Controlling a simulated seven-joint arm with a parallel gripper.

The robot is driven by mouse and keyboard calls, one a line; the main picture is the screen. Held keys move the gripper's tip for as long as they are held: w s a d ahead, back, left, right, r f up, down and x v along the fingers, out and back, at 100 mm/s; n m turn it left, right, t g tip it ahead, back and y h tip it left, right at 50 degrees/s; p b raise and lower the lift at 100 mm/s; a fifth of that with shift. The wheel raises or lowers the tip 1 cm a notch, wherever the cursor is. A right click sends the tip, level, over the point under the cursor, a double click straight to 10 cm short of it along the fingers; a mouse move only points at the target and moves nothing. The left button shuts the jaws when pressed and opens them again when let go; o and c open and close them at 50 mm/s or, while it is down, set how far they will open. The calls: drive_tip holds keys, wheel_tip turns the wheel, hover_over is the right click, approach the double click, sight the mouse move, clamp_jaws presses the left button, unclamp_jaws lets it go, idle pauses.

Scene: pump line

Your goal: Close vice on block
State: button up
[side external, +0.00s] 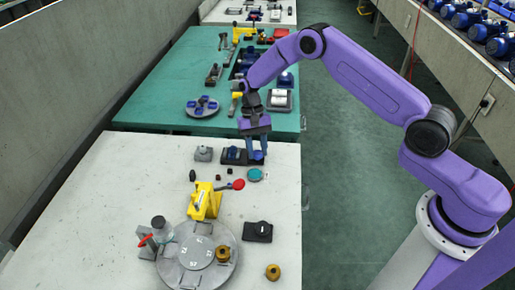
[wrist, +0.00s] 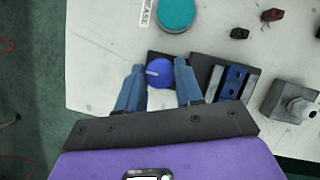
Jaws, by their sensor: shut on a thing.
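My gripper (side external: 257,156) points down at the far right part of the pale table. In the wrist view my gripper (wrist: 159,68) has its two blue fingers on either side of a round blue knob (wrist: 160,73) with a pale line on it, and is shut on it. The knob sits on a dark plate. Just right of it is the vice (wrist: 225,80), a dark base with blue bars and a narrow gap between them. The vice also shows in the side view (side external: 232,155), left of my gripper. Whether a block sits between the bars I cannot tell.
A teal disc (side external: 255,174) lies just in front of my gripper, beside a partly visible label (wrist: 146,13). A grey fixture (side external: 204,153) stands left of the vice. A yellow clamp (side external: 205,201) with a red handle and a grey turntable (side external: 224,257) stand nearer the front.

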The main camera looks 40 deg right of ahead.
drive_tip(key=n+h, duration=0.1)
drive_tip(key=n, duration=0.1)
drive_tip(key=n+h, duration=0.1)
drive_tip(key=n, duration=0.4)
drive_tip(key=shift+a+h, duration=0.25)
drive_tip(key=shift+h, duration=0.15)
drive_tip(key=n+h, duration=0.1)
drive_tip(key=n, duration=0.2)
drive_tip(key=n+t+h, duration=0.1)
drive_tip(key=n, duration=0.3)
drive_tip(key=shift+s+a, duration=0.1)
drive_tip(key=shift+a, duration=0.05)
drive_tip(key=o, duration=1)
drive_tip(key=shift+r, duration=0.1)
drive_tip(key=v, duration=1.7)
drive_tip(key=shift+a+r, duration=0.1)
drive_tip(key=shift+a, duration=0.25)
